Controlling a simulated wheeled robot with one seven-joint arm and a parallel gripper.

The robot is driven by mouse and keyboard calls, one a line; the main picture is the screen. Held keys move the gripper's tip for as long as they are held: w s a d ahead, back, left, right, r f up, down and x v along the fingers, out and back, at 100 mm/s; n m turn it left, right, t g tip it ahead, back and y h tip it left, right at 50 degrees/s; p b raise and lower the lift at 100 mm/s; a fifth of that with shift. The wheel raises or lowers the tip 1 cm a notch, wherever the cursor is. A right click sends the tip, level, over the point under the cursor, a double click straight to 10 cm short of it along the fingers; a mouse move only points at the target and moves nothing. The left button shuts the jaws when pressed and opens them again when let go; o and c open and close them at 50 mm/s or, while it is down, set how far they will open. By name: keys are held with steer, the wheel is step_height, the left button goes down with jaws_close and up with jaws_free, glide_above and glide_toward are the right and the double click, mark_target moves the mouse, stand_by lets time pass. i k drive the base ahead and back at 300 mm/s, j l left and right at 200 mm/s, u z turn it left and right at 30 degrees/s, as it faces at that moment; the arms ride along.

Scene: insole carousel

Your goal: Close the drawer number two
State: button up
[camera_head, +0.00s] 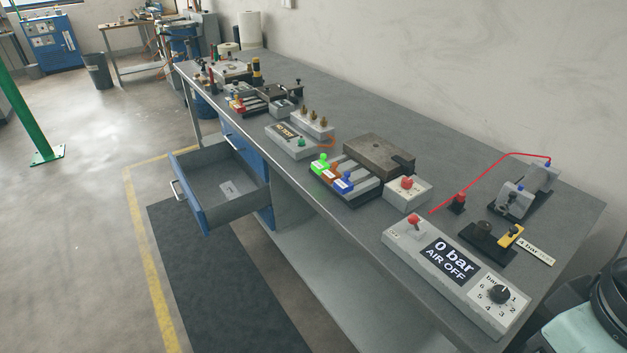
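An open blue drawer (188,200) with a grey inside sticks out to the left from a blue cabinet (247,152) under the workbench. Its light bar handle (175,189) is on the front panel. A small pale label or card (231,189) lies on the drawer floor; I cannot read it. Other drawer fronts of the cabinet are mostly hidden behind the open drawer and the bench edge, and no number is legible. My gripper is not in this view.
The long grey workbench (330,112) carries an air control box (455,270) reading "0 bar AIR OFF", coloured clamps (340,178) and a metal block (378,153). A dark mat (205,285) and yellow floor line (150,270) lie beside it. Floor left of the drawer is clear.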

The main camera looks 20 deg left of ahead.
mark_target(200, 172)
steer(key=u, duration=1.75)
steer(key=i, duration=0.6)
steer(key=i+l+u, duration=0.1)
steer(key=i, duration=0.45)
steer(key=i+l, duration=0.15)
steer(key=i, duration=0.45)
steer(key=i+l+u, duration=0.1)
steer(key=i, duration=0.5)
